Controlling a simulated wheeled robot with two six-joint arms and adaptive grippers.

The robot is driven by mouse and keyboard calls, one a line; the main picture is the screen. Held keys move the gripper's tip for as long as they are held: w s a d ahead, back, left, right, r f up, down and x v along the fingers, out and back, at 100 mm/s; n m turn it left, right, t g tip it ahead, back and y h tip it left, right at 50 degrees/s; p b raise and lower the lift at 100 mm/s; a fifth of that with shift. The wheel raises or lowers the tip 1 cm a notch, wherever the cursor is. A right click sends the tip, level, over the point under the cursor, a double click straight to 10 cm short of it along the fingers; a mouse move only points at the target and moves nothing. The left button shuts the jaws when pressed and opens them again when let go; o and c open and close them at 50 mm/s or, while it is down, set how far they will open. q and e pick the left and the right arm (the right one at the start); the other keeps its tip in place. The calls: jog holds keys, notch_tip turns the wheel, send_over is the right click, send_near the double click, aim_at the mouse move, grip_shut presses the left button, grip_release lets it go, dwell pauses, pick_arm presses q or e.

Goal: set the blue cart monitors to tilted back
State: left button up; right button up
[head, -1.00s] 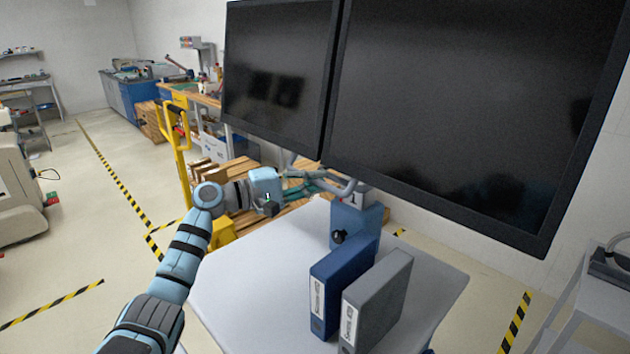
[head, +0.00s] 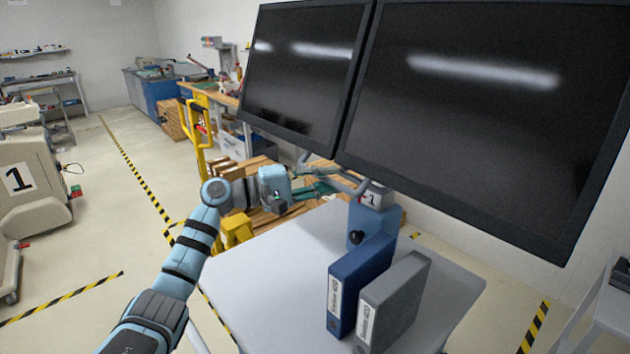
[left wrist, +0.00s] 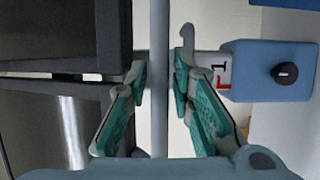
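Two dark monitors hang side by side above the cart, the left one (head: 300,80) and the right one (head: 490,110). Their screens lean back and reflect bright ceiling lights. The cart has a pale top (head: 270,265) and a blue post (head: 366,222) marked 1, which also shows in the left wrist view (left wrist: 265,70) with a black knob. A grey handle bar (left wrist: 159,120) runs below the monitors. My left gripper (head: 322,187) is at this bar. In the left wrist view its green-padded fingers (left wrist: 160,75) stand on both sides of the bar, with narrow gaps showing. My right gripper is out of view.
A blue binder (head: 362,280) and a grey binder (head: 395,305) stand on the cart top. A yellow pallet truck (head: 200,150) and wooden pallets are behind my left arm. A grey table (head: 600,310) stands at the right.

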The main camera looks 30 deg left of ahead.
pick_arm(q)
jog(key=v, duration=1.1)
jog(key=shift+s+a, duration=0.25)
jog(key=shift+s, duration=0.05)
jog(key=shift+f, duration=0.1)
